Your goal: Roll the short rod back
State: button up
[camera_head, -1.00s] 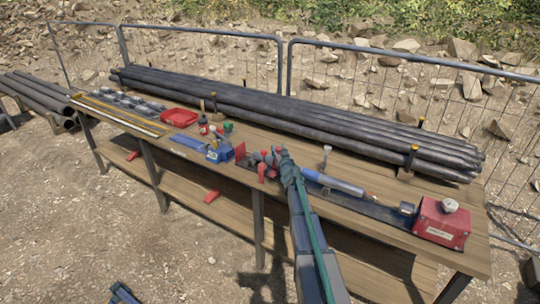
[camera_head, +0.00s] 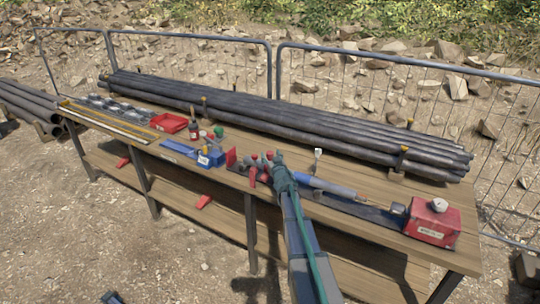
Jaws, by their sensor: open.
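A short rod, blue-grey with a bright blue stretch (camera_head: 330,186), lies along the dark rail on the wooden bench in the head view. Its left end is hidden behind my arm; its right end points to the red box. My gripper (camera_head: 272,165) is at the far end of my arm, over the bench by the red clamp parts. Its fingers are small and partly hidden, but it is open. I cannot tell whether it touches the rod.
A red box with a pale knob (camera_head: 433,222) stands at the bench's right end. Long dark pipes (camera_head: 290,122) lie along the back, before a wire fence (camera_head: 190,57). A blue vise-like block (camera_head: 210,157), bottles and a red tray (camera_head: 170,122) stand to the left.

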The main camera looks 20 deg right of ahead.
jog(key=s+a, duration=0.1)
jog(key=s, duration=0.9)
jog(key=shift+s+a, duration=0.25)
jog(key=shift+a, duration=0.15)
